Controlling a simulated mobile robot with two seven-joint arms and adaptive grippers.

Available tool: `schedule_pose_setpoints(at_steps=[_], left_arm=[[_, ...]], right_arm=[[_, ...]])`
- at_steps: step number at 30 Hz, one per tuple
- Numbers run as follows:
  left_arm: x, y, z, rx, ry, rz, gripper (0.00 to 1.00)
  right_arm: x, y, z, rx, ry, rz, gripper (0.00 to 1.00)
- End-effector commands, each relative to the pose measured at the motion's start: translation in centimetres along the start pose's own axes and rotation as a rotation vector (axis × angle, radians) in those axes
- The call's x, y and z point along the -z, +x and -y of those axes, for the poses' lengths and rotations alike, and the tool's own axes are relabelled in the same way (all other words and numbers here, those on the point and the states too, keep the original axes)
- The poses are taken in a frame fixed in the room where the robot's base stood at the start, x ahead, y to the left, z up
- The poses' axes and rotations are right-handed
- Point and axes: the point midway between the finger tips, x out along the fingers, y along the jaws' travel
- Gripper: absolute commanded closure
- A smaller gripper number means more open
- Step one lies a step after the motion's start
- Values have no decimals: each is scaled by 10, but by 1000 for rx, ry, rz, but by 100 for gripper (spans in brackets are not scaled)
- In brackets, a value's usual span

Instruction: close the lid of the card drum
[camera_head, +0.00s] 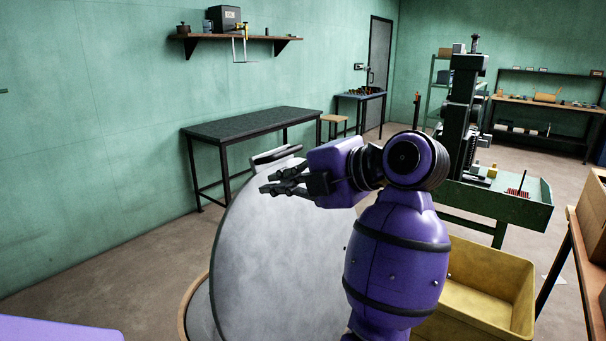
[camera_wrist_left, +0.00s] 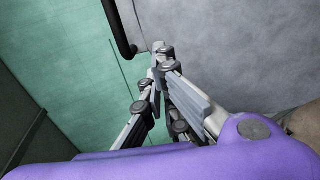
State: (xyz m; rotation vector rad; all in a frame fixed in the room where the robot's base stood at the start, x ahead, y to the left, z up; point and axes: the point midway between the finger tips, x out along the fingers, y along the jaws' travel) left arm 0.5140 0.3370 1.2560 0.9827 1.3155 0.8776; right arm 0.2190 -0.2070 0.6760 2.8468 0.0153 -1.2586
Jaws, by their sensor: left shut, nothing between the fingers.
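The card drum (camera_head: 188,300) stands at the bottom of the head view, with only part of its brown rim showing. Its round grey lid (camera_head: 275,260) stands raised and steeply tilted, with a handle (camera_head: 276,153) at its upper edge. My left gripper (camera_head: 268,182) is shut and empty near the top of the lid, just below the handle in the picture. In the left wrist view, the closed fingertips (camera_wrist_left: 160,52) show against the grey lid face (camera_wrist_left: 245,40), with the dark handle (camera_wrist_left: 122,32) beyond them. I cannot tell whether they touch the lid. My right gripper is out of view.
A yellow bin (camera_head: 480,300) stands right of my left arm, below a green press table (camera_head: 515,205). A dark bench (camera_head: 250,122) stands along the left wall under a shelf (camera_head: 235,39). The floor at left (camera_head: 110,265) is clear.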

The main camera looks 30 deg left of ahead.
Motion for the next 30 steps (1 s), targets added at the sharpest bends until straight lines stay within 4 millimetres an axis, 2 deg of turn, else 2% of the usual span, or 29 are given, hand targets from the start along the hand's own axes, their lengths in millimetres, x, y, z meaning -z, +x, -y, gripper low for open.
schedule_pose_setpoints(at_steps=[3,9,24,30], left_arm=[[1,23,-2,-4,0,-2,100],[0,45,-1,-2,1,0,100],[-1,51,0,-1,2,1,100],[-9,59,1,0,2,-1,100]], right_arm=[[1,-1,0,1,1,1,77],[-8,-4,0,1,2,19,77],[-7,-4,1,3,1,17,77],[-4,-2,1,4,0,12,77]])
